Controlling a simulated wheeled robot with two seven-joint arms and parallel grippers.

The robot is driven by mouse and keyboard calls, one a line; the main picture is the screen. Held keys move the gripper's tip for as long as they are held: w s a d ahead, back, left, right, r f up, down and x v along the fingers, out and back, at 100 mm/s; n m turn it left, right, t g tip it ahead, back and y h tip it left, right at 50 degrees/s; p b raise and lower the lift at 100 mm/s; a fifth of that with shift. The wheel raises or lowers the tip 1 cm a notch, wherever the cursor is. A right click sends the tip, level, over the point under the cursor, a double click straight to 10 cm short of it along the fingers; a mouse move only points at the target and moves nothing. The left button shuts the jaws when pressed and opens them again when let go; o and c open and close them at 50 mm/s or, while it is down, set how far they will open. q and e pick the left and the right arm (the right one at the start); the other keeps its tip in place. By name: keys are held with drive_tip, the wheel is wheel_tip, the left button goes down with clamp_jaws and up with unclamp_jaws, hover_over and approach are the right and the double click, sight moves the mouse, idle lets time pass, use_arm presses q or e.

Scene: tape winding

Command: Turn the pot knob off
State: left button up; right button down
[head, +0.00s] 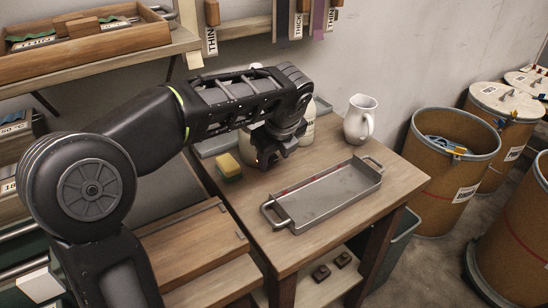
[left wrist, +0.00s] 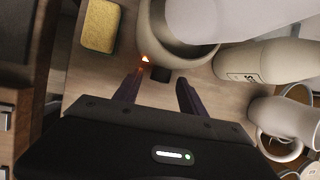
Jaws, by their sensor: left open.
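The pot (left wrist: 165,38) is a pale round vessel at the top middle of the left wrist view. A small orange light (left wrist: 145,59) glows low on its front, and a dark block that looks like its knob (left wrist: 160,75) sits beside the light. My left gripper (left wrist: 158,88) is open, its two dark fingers pointing toward the pot with the knob between and just beyond the tips. I cannot tell whether they touch it. In the head view my left gripper (head: 272,158) hangs low over the table and largely hides the pot. My right gripper is out of view.
A yellow sponge (head: 229,165) lies left of the gripper on the wooden table (head: 290,250). A metal tray (head: 328,196) with handles lies to the right. A white jug (head: 359,119) stands at the back, and a white bottle (left wrist: 262,61) is right of the pot.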

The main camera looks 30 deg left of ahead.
use_arm(q)
drive_tip(key=shift+c, duration=0.2)
clamp_jaws()
idle(0.4)
